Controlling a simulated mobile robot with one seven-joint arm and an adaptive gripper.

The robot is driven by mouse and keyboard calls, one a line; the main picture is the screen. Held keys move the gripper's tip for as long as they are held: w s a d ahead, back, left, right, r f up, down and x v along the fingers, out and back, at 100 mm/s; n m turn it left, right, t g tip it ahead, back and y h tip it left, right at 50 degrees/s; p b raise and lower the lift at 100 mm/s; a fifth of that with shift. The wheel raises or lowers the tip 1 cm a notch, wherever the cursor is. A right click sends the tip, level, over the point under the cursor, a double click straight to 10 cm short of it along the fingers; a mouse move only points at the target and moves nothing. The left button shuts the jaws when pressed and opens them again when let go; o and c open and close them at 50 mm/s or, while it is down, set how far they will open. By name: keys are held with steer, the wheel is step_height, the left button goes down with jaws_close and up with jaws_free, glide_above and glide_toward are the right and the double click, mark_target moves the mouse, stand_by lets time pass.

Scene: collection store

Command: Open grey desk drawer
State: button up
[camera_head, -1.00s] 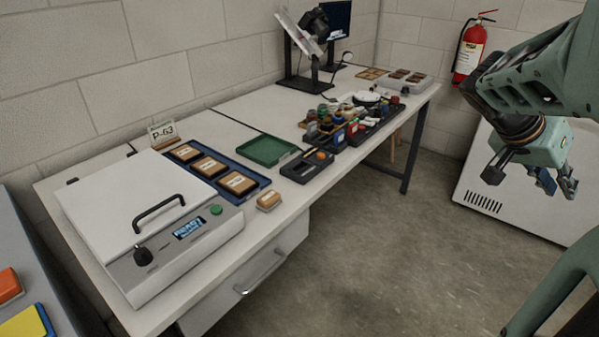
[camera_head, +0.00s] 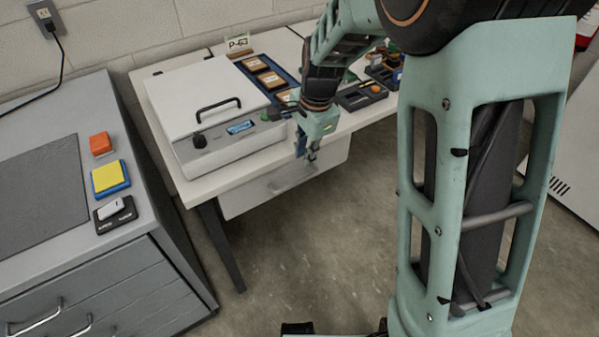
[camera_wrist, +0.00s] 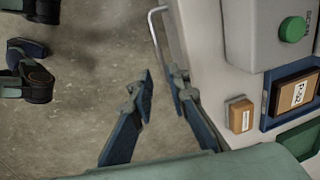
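The desk drawer (camera_head: 240,198) is a pale grey front under the desk top and looks shut. Its metal bar handle (camera_head: 292,182) runs along the front, partly hidden by my gripper. The handle also shows in the wrist view (camera_wrist: 155,28), ahead of my fingertips. My gripper (camera_head: 308,153) hangs in front of the drawer, at the desk's front edge. In the wrist view my gripper (camera_wrist: 160,82) has its two fingers apart with nothing between them. The right finger is close to the desk side. The handle appears apart from the fingers.
The white desk (camera_head: 190,188) carries a lidded device (camera_head: 205,100) near its front edge, and a small wooden block (camera_wrist: 241,115) and blue tray (camera_wrist: 268,100) beside it. A grey cabinet (camera_head: 110,290) with handled drawers stands left. The floor (camera_head: 300,260) before the desk is clear.

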mark_target(300, 180)
steer(key=f, duration=0.3)
steer(key=w+f+b, duration=0.1)
steer(key=f, duration=0.2)
steer(key=a+f+b, duration=0.1)
steer(key=f, duration=0.3)
steer(key=shift+w, duration=0.35)
steer(key=shift+c, duration=0.3)
jaws_close()
